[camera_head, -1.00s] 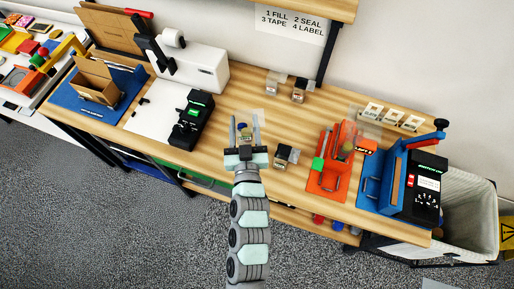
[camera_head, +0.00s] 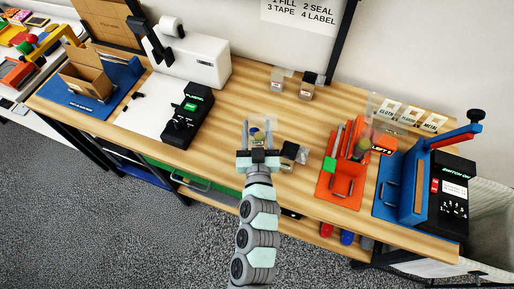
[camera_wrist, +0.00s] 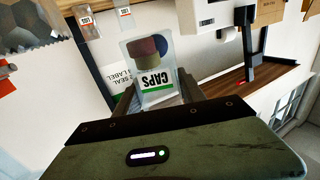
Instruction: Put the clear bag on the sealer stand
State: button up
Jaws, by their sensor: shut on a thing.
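My gripper (camera_head: 258,125) is shut on a clear bag (camera_head: 257,136) over the middle of the wooden bench. In the wrist view the bag (camera_wrist: 158,62) stands out between the fingers, with a green-striped CAPS label and round brown, reddish and blue caps inside. At the right of the bench is a blue stand (camera_head: 406,190) with an upright plate, a red-tipped lever and a black box reading SWITCH ON; it looks like the sealer. My gripper is well left of it. No bag shows on its blue base.
An orange stand (camera_head: 341,186) holding another clear bag is between my gripper and the blue stand. A small dark-topped box (camera_head: 291,155) is close by my gripper. Two small containers (camera_head: 308,88) stand behind. A black device (camera_head: 187,118) is at left.

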notch_tip(320, 180, down, 11)
jog(key=shift+f+b, duration=0.15)
jog(key=shift+b, duration=0.55)
jog(key=shift+f, duration=0.2)
jog(key=o, duration=1.3)
jog(key=shift+o, duration=0.2)
jog(key=shift+r, duration=0.1)
